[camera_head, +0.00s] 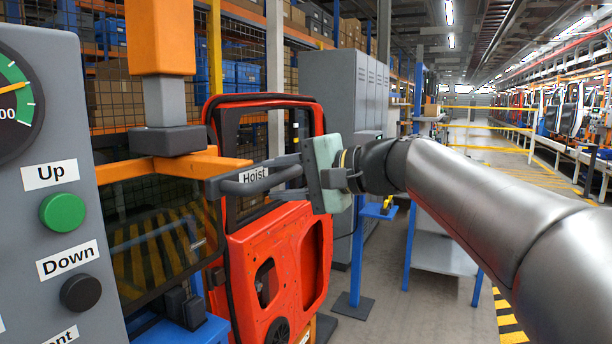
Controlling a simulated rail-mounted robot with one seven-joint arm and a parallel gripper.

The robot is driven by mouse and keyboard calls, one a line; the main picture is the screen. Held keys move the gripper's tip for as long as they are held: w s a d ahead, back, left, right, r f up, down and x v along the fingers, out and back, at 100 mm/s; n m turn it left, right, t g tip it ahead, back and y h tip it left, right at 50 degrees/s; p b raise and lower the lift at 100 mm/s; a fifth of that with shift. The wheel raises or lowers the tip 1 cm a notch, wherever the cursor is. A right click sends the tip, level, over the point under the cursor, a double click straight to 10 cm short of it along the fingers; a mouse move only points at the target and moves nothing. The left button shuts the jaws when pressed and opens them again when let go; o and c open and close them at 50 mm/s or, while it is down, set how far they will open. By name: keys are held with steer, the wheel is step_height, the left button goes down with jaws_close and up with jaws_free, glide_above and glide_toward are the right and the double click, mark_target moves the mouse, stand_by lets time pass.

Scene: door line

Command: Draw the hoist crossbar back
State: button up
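The orange hoist crossbar (215,161) runs level from the left panel toward the middle, below a dark grey block (178,140) on the hoist's vertical post (165,100). A white "Hoist" label (255,174) shows just right of its end. My gripper (215,187), with a pale green body and dark grey fingers, reaches in from the right. Its fingers point left, and their tips lie at or just in front of the crossbar's right part. The dark parts overlap around the label, so I cannot tell whether they touch or hold the bar.
A grey control panel (40,235) with a green Up button (62,212) and a dark Down button (81,292) stands close at left. A red car door (275,260) hangs behind my gripper. Grey cabinets (345,90) stand behind. Aisle floor is open at right.

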steer(key=b+v, duration=0.1)
steer(key=v, duration=1.6)
steer(key=shift+d+f, duration=0.1)
steer(key=s+a+f+g+h+p, duration=0.1)
steer(key=s+f+g+h+p, duration=0.15)
steer(key=f, duration=0.95)
steer(key=s+a+f+g+h+p, duration=0.15)
steer(key=f+h, duration=0.25)
steer(key=f, duration=0.7)
steer(key=s+d+f+n+g+h+p, duration=0.1)
steer(key=s+d+f+n+h, duration=0.1)
steer(key=s+f, duration=0.4)
steer(key=s+d+f+n+g+h, duration=0.1)
steer(key=s+d+f+n+h, duration=0.2)
steer(key=f, duration=0.7)
steer(key=s+d+h, duration=0.1)
steer(key=s+h, duration=0.1)
steer(key=s, duration=0.1)
steer(key=shift+f+p, duration=0.3)
steer(key=shift+p, duration=0.1)
